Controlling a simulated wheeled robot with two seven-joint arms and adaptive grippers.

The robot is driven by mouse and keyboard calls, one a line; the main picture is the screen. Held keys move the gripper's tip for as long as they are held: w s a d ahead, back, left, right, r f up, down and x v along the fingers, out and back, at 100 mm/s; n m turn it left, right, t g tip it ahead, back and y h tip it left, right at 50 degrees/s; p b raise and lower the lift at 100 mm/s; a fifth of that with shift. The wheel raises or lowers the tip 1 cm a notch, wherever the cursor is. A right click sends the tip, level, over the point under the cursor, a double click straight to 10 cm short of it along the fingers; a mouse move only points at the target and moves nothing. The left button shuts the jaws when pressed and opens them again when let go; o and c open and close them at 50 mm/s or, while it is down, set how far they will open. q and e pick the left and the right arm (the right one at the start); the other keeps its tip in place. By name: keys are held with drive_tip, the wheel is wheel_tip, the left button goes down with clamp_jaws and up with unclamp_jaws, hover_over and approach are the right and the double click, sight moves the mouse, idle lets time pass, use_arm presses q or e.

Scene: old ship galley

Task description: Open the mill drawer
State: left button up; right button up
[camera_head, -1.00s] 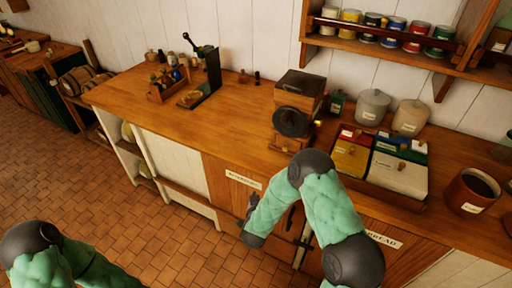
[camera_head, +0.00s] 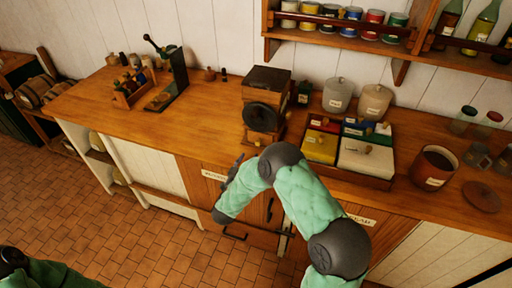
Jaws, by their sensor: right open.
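The mill (camera_head: 270,80) is a dark wooden box with a round black disc on its front. It stands on the wooden counter near its front edge. Its lower front shows below the disc, but the drawer is too small and dark to make out clearly. My right gripper (camera_head: 234,167) is open, at the counter's front edge, below and left of the mill and apart from it. It is partly hidden by my own right forearm. My left gripper is out of view; only part of my left arm shows at the bottom left.
A black lever device (camera_head: 178,75) and a bottle rack (camera_head: 130,92) stand left. The counter (camera_head: 205,115) between is clear. A shelf (camera_head: 335,43) hangs above.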

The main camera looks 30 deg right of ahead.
sight(258, 138)
drive_tip(key=b+x, duration=0.1)
drive_tip(key=x, duration=0.7)
drive_tip(key=shift+w+d, duration=0.2)
clamp_jaws()
